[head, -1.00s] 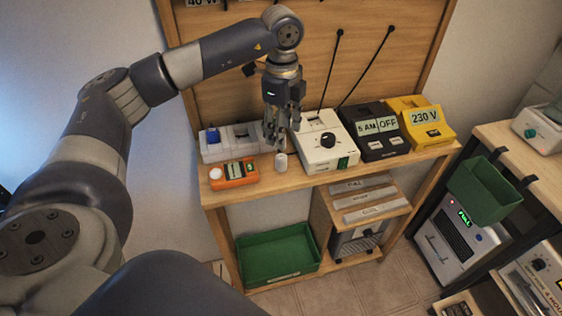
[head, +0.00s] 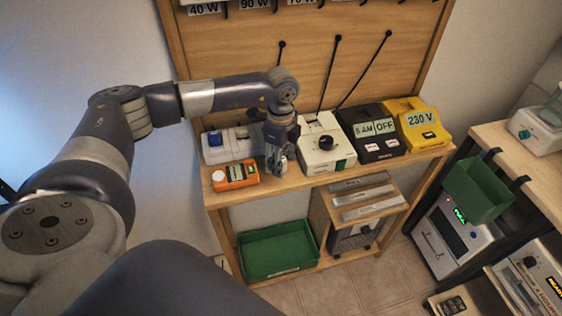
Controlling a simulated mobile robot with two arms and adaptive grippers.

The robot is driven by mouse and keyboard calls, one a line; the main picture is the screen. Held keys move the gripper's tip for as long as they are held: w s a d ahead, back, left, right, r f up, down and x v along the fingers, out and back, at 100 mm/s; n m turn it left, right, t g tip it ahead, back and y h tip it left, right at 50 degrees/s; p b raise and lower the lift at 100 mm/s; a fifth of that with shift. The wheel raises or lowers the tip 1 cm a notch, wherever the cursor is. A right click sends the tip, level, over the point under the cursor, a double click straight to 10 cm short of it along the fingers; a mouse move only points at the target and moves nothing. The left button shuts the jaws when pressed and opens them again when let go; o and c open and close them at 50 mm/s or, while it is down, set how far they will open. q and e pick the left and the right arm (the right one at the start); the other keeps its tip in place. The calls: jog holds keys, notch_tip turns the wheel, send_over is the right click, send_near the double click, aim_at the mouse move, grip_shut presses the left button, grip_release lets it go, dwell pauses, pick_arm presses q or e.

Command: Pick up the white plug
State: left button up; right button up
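My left gripper (head: 278,166) points down at the front edge of the wooden bench (head: 310,181), between the orange meter and the cream box with a black knob. Its fingertips are low, close to the bench top, at the spot where the small white plug stood. The plug is almost wholly hidden by the fingers, and at most a small pale patch shows there. I cannot tell whether the fingers are open or shut on it. My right gripper is not in view.
The orange meter (head: 235,175) is close on the left, the cream control box (head: 325,146) close on the right. A white power strip (head: 216,148) lies behind. A black timer (head: 373,133) and yellow 230 V box (head: 418,124) stand farther right. A green tray (head: 278,251) is below.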

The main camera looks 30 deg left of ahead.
pick_arm(q)
jog(key=c, duration=1.2)
jog(key=shift+r, duration=0.2)
